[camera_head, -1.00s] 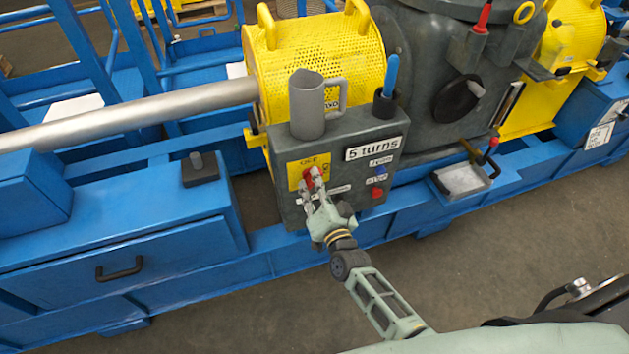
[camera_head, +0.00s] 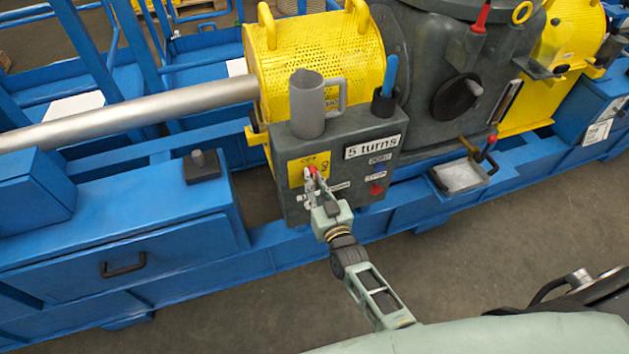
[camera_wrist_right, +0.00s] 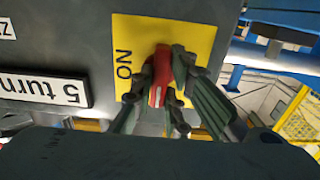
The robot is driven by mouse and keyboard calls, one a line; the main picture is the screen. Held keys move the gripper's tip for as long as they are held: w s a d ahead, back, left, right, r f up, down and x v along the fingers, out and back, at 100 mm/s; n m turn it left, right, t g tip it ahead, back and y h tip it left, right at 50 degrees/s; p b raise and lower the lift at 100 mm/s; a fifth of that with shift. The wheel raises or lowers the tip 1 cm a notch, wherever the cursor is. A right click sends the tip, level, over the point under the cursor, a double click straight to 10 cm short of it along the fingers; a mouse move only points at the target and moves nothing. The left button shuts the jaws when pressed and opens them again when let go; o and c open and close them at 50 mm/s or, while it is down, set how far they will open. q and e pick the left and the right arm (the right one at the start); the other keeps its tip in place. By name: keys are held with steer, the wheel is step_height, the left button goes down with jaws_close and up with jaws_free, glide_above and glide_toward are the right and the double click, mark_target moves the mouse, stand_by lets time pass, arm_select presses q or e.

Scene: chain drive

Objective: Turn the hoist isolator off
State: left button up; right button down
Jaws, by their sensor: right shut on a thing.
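The isolator's red handle (camera_head: 313,171) sits on a yellow plate (camera_head: 296,178) on the front of the dark grey control box (camera_head: 340,190). My right gripper (camera_head: 312,175) reaches it from the front, its fingers shut on the handle. In the right wrist view the red handle (camera_wrist_right: 160,78) shows between the two fingers of my right gripper (camera_wrist_right: 163,85). The yellow plate (camera_wrist_right: 195,35) there reads "ON" beside the handle; the rest of its print is partly hidden by the fingers. My left gripper is not in view.
A "5 turns" label (camera_head: 372,147) and a red button (camera_head: 376,189) are on the same box. A grey jug (camera_head: 307,105) and a blue-handled tool (camera_head: 389,78) stand on top. The blue frame (camera_head: 240,265) runs below; open floor lies in front.

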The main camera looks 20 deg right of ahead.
steer(key=shift+f, duration=0.1)
stand_by(0.4)
steer(key=c, duration=1.7)
jaws_free()
steer(key=shift+s, duration=0.1)
steer(key=s, duration=1.2)
steer(key=shift+d, duration=0.2)
steer(key=shift+w, duration=0.1)
